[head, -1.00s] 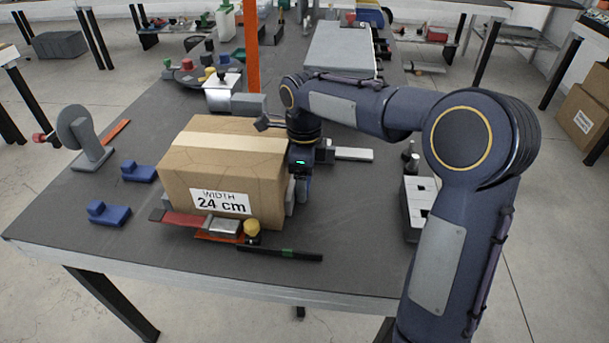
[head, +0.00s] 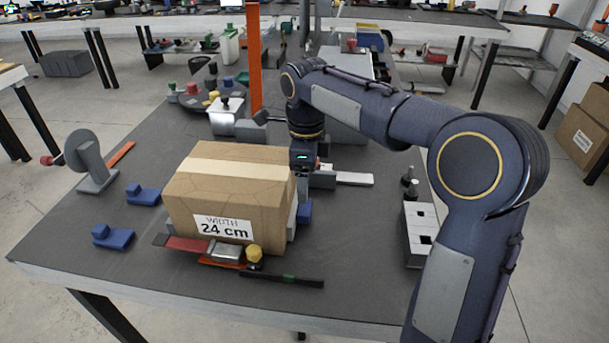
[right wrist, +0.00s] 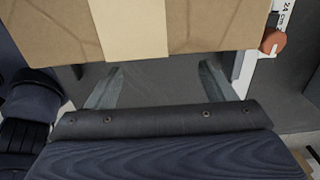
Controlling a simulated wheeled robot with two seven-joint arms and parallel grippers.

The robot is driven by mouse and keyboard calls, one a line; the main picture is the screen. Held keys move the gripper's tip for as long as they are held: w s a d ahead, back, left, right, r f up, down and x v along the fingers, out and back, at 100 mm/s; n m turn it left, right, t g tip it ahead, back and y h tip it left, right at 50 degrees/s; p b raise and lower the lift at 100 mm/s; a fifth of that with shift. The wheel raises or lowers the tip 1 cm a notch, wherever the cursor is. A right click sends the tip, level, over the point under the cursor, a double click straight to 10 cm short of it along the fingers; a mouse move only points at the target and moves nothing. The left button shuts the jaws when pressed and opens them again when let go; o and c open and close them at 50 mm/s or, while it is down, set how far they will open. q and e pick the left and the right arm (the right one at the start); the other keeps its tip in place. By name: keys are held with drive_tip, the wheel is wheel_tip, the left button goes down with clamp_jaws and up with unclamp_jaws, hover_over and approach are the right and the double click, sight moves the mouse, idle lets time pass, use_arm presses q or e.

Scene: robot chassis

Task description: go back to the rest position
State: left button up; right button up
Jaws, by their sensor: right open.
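My right arm reaches in from the right in the head view, with its wrist beside the far right corner of a cardboard box (head: 230,185) labelled "WIDTH 24 cm". The box sits on the grey workbench (head: 350,255). My right gripper's fingers are hard to see in the head view. In the right wrist view the right gripper (right wrist: 161,72) is open, with its two grey fingers apart and nothing between them. The box (right wrist: 210,25) with its tape strip shows just beyond the fingertips. My left gripper is not in view.
Blue brackets (head: 114,237) and a grey disc stand (head: 88,165) are left of the box. A red-and-orange clamp piece (head: 225,253) and a black bar (head: 282,280) lie in front. A grey slotted block (head: 420,235) is to the right. An orange post (head: 254,60) stands behind.

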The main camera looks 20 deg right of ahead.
drive_tip(key=s+f+n+t+y, duration=0.1)
drive_tip(key=s+f+n, duration=0.1)
drive_tip(key=s+n, duration=0.5)
drive_tip(key=s+a+f+n+t+y, duration=0.1)
drive_tip(key=s+n+t, duration=0.1)
drive_tip(key=s+n, duration=0.5)
drive_tip(key=s+f+n+t+y, duration=0.1)
drive_tip(key=s+f+n+t, duration=0.1)
drive_tip(key=s+n, duration=0.5)
drive_tip(key=shift+s+a+f+n+y, duration=0.15)
drive_tip(key=shift+s+a, duration=0.05)
drive_tip(key=shift+s, duration=0.75)
drive_tip(key=shift+s+a+f+n+y, duration=0.15)
drive_tip(key=shift+s+a, duration=0.05)
drive_tip(key=shift+s, duration=0.7)
wheel_tip(320, 180, up, 13)
drive_tip(key=n+p, duration=0.1)
drive_tip(key=p, duration=1.2)
drive_tip(key=shift+s+a+t+p, duration=0.2)
drive_tip(key=shift+s+t+p, duration=0.1)
drive_tip(key=shift+p, duration=0.1)
drive_tip(key=shift+c, duration=0.5)
